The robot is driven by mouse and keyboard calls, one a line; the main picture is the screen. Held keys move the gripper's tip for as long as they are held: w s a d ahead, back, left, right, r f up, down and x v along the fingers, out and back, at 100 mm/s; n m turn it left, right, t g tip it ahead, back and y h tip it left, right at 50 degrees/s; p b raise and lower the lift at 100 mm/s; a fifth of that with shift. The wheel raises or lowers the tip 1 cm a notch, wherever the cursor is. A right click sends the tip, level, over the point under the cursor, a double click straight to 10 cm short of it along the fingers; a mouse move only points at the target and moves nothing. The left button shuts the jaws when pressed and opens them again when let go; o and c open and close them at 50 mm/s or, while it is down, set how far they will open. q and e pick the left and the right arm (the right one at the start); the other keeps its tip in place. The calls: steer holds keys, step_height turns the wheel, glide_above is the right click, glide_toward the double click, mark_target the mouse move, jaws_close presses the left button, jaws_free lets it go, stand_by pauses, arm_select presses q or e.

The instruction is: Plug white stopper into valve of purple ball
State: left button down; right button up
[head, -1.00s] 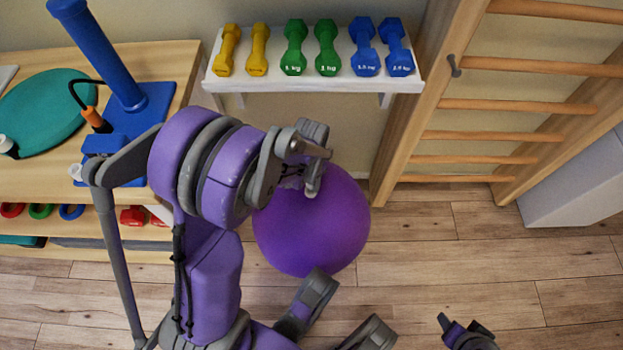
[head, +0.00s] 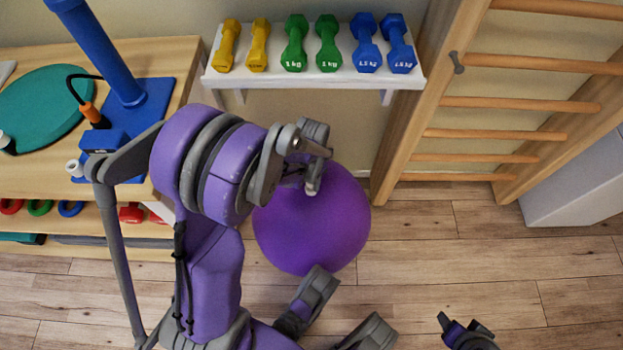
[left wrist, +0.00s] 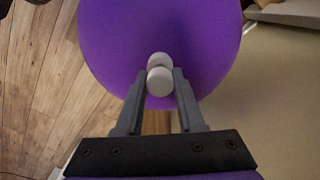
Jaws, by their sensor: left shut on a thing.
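The purple ball (head: 325,235) rests on the floor below the dumbbell shelf, partly behind my left arm. It fills the top of the left wrist view (left wrist: 205,40). My left gripper (head: 312,185) is at the ball's upper side, shut on the white stopper (left wrist: 160,81), which sits between its fingertips. Just beyond the stopper, a second pale round piece (left wrist: 158,59) shows against the ball. I cannot tell whether it is the valve or part of the stopper, nor whether the two touch. A dark gripper-like part, likely my right gripper (head: 462,328), shows at the bottom right.
A white shelf (head: 315,82) with yellow, green and blue dumbbells hangs above the ball. Wooden wall bars (head: 500,105) stand to the right. A wooden bench (head: 25,180) with a blue stand (head: 150,100) is at left. The floor right of the ball is clear.

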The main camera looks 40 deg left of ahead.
arm_select(q)
steer(key=shift+f+b, duration=0.45)
steer(key=shift+f, duration=0.15)
steer(key=shift+s+d+f+b, duration=0.25)
steer(key=shift+f+b, duration=0.1)
steer(key=shift+b, duration=0.15)
stand_by(0.7)
steer(key=shift+c, duration=2.3)
jaws_free()
steer(key=shift+o, duration=0.3)
steer(key=shift+w+a+r+p, duration=0.1)
steer(key=shift+w+r+p, duration=0.15)
steer(key=shift+r+p, duration=0.7)
steer(key=shift+a+r+p, duration=0.15)
steer(key=shift+r+p, duration=1.75)
steer(key=shift+r, duration=0.6)
